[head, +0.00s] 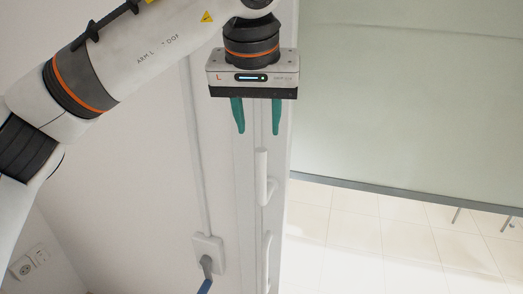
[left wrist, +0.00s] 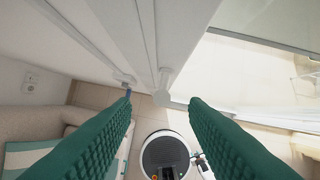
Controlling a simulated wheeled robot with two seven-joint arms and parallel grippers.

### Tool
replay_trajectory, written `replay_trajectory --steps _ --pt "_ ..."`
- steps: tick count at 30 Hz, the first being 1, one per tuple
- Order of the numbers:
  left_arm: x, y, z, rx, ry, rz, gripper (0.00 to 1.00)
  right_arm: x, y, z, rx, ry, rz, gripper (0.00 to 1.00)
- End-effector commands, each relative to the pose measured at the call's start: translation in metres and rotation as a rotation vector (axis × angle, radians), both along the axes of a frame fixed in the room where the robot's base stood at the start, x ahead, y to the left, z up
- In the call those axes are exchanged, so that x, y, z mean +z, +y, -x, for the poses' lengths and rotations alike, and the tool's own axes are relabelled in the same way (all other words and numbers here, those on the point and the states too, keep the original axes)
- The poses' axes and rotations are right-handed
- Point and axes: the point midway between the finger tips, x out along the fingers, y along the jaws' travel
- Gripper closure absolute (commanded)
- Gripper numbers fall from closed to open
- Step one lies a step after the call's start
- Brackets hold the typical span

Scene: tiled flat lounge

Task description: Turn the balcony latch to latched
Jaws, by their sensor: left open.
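A white vertical lever handle (head: 262,178), which looks like the balcony latch, is on the narrow white door frame (head: 245,215) in the head view. It stands upright. My left gripper (head: 257,130) is open, with green fingers pointing down, just above the lever's upper end. The fingers appear empty and apart from the lever. A second white handle (head: 266,262) is lower on the frame. My right gripper is not in view.
A white wall plate (head: 208,252) with a grey-blue crank (head: 206,268) is left of the frame. A large glass pane (head: 410,95) fills the right, above a pale tiled floor (head: 360,245). A wall socket (head: 29,262) is at lower left. A sofa (left wrist: 50,135) shows in the wrist view.

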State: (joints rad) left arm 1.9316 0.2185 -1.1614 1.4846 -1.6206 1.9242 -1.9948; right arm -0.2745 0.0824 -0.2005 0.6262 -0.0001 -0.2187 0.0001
Motion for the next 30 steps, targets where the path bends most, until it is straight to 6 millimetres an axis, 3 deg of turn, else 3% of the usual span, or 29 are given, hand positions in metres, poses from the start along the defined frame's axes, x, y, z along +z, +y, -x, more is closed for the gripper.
replay_trajectory --steps 4,12,16,22,30 --pt "-0.010 0.000 -0.004 -0.002 -0.002 -0.005 0.60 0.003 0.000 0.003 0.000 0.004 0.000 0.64" --pt "-0.059 -0.003 -0.023 -0.001 0.004 -0.004 0.60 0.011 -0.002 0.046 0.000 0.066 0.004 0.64" --pt "-0.081 -0.004 -0.032 0.000 0.004 -0.003 0.60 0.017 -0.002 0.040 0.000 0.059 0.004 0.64" --pt "-0.103 -0.005 -0.041 0.000 0.000 0.000 0.60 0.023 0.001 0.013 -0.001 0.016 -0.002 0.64" --pt "-0.110 -0.006 -0.044 0.000 -0.001 -0.001 0.60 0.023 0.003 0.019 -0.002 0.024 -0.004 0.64"
